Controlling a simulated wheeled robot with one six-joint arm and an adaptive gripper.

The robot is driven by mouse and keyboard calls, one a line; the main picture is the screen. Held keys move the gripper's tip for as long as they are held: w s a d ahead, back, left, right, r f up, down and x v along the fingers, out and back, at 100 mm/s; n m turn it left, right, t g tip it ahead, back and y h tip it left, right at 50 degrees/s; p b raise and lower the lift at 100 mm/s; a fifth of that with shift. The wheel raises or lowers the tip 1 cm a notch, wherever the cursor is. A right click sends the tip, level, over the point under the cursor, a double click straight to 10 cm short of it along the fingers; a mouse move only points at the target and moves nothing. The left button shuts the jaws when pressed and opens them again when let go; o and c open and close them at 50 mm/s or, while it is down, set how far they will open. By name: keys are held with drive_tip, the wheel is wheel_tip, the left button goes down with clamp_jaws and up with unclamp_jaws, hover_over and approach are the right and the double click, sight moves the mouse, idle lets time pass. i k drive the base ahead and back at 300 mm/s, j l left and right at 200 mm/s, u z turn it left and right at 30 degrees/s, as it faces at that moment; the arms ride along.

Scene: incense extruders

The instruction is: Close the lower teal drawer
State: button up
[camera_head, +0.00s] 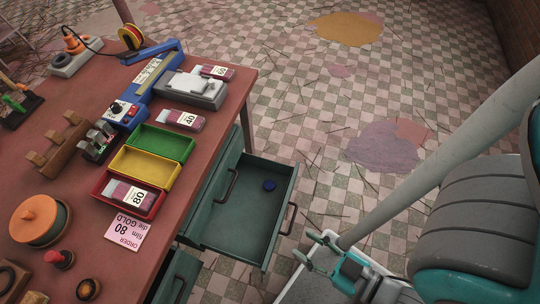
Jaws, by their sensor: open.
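The lower teal drawer (237,232) is pulled out from the right side of the table, low down. Its dark handle (290,218) is on its right-hand front. A small dark blue round thing (269,185) lies in it; the rest of its floor looks empty. Above it is a teal front with a dark handle (230,186), which looks closed. My gripper (311,248) is open and empty. In the picture it is just to the lower right of the open drawer's front, apart from it. The depth between them is hard to tell.
The red-brown table (85,85) holds green, yellow and red trays (163,143), small labelled boxes, a blue device (131,102) and an orange-topped jar (39,220). Another teal unit (178,278) shows at the bottom edge. The checkered floor right of the drawer is mostly clear.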

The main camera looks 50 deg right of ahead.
sight(245, 228)
drive_tip(key=l+u, duration=0.1)
drive_tip(key=u, duration=0.4)
drive_tip(key=l+u, duration=0.1)
drive_tip(key=u, duration=0.35)
drive_tip(key=l+u, duration=0.1)
drive_tip(key=u, duration=0.85)
drive_tip(key=k+l+u, duration=0.1)
drive_tip(key=u, duration=0.85)
drive_tip(key=k+l+u, duration=0.25)
drive_tip(key=k, duration=0.25)
drive_tip(key=k+j+z, duration=0.1)
drive_tip(key=k+z, duration=0.15)
drive_tip(key=z, duration=0.15)
drive_tip(key=k+z, duration=0.2)
drive_tip(key=z, duration=0.2)
drive_tip(key=k+l+z, duration=0.1)
drive_tip(key=k+z, duration=0.25)
drive_tip(key=k+j+z, duration=0.1)
drive_tip(key=z, duration=0.3)
drive_tip(key=k+z, duration=0.4)
drive_tip(key=i+l, duration=0.05)
